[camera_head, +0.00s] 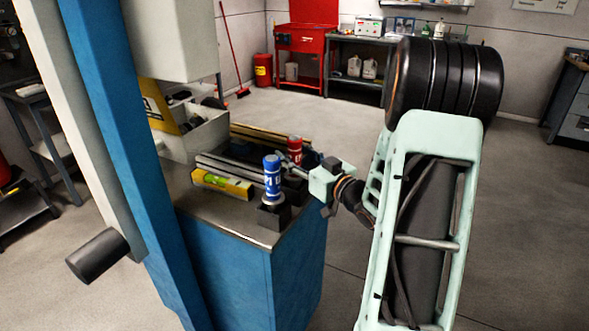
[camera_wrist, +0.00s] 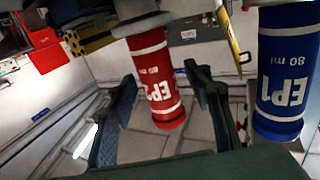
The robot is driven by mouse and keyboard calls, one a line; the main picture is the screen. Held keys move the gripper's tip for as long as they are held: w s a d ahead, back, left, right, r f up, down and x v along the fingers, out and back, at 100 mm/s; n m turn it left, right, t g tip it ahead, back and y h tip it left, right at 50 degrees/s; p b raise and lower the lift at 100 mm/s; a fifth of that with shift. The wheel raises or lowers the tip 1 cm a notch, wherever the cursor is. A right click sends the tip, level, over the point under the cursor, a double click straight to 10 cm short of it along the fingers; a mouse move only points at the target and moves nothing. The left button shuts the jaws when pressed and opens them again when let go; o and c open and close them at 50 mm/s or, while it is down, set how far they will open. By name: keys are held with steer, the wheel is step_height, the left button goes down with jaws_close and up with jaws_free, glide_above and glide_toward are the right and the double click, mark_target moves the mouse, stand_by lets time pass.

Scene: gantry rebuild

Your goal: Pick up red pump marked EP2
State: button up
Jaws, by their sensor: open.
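The red pump marked EP2 (camera_head: 295,144) stands on the blue bench behind and to the right of the blue pump marked EP1 (camera_head: 272,176). My gripper (camera_head: 287,161) reaches in from the right at the red pump, partly hiding its lower part. In the wrist view the picture is upside down. There the red pump (camera_wrist: 155,75) shows between the two open fingers of my gripper (camera_wrist: 160,78), with gaps beside it. The blue pump (camera_wrist: 287,75) is at the right edge, outside the fingers. I cannot tell whether either finger touches the red pump.
A dark block (camera_head: 273,216) holds the blue pump near the bench's front corner. A yellow level (camera_head: 222,184) lies to its left, with metal rails (camera_head: 240,163) behind. A grey box (camera_head: 190,135) stands at the bench's back left. Open floor surrounds the bench's right side.

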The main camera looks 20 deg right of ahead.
jaws_close()
steer(key=shift+r, duration=0.1)
steer(key=shift+r, duration=0.1)
stand_by(0.3)
